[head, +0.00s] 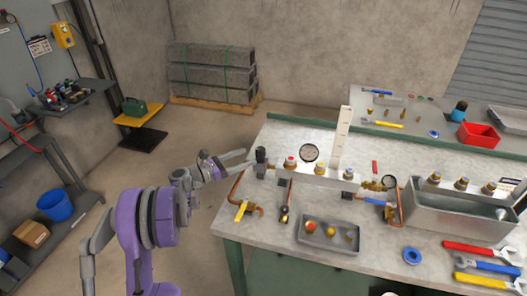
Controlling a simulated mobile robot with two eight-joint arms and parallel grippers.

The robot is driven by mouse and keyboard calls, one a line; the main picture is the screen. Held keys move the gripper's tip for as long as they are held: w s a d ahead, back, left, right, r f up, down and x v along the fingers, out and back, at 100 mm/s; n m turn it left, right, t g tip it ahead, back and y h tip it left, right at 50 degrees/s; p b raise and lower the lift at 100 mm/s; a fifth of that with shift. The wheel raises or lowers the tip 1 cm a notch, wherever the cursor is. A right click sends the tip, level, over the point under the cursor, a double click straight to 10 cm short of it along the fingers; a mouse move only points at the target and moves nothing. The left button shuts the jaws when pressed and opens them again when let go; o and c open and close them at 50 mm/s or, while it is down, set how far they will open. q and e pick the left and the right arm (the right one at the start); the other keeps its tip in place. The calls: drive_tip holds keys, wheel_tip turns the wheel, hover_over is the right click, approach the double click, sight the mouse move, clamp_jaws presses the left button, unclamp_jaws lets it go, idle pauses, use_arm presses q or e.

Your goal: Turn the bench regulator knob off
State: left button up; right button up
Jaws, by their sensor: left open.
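A black knob-like part (261,155) stands upright at the left end of the pale manifold block (320,178) on the bench, above a brass fitting. It looks like the bench regulator knob, but its markings are too small to read. My left gripper (247,160) is open, its fingers pointing right toward the black part from its left side. The fingertips are very close to it; I cannot tell whether they touch it. My right gripper is not in view.
Copper pipe and a yellow-handled valve (241,210) sit just below the left end. A grey tray (328,233) lies in front; wrenches (482,251) lie at right.

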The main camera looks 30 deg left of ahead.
sight(260, 152)
use_arm(q)
drive_tip(key=p+x, duration=0.1)
drive_tip(key=x, duration=0.6)
drive_tip(key=shift+w, duration=0.1)
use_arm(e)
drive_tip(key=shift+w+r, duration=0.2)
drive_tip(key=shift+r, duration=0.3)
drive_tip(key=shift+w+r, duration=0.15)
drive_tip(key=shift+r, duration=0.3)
use_arm(q)
clamp_jaws()
